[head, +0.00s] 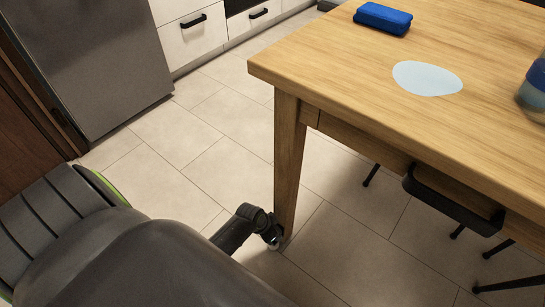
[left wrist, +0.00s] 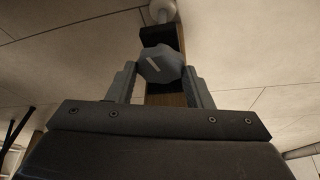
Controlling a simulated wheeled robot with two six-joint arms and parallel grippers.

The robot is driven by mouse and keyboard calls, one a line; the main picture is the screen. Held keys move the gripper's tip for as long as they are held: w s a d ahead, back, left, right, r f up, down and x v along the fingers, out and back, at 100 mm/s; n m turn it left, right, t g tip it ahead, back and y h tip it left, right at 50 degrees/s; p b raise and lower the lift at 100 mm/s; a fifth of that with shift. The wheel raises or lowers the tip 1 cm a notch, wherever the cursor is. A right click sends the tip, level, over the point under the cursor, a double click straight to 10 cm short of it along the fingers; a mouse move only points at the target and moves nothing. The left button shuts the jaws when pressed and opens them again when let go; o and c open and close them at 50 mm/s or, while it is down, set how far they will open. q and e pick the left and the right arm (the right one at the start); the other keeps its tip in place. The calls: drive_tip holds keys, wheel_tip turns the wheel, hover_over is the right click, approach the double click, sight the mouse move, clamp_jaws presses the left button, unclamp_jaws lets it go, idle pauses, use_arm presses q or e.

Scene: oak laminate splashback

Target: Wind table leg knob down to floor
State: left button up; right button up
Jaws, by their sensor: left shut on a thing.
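The wooden table leg (head: 288,165) stands at the table's near left corner. A grey faceted knob (left wrist: 161,65) with a pale line mark on its face sits at the leg's lower end in the left wrist view. A pale round foot (left wrist: 163,10) shows beyond it, apparently at the floor. My left gripper (left wrist: 160,78) is shut on the knob, one finger on each side. In the head view my left gripper (head: 262,226) is low by the leg's bottom and largely hides the knob. My right gripper is in neither view.
The tabletop (head: 350,80) holds a blue block-like item (head: 382,18), a pale blue round patch (head: 427,78) and a partly cut-off jar (head: 534,90). A dark chair (head: 450,200) stands under the right side. Tiled floor (head: 170,150) is clear left of the leg.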

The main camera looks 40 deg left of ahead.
use_arm(q)
drive_tip(key=shift+m, duration=0.5)
drive_tip(key=o, duration=1)
drive_tip(key=shift+r, duration=0.1)
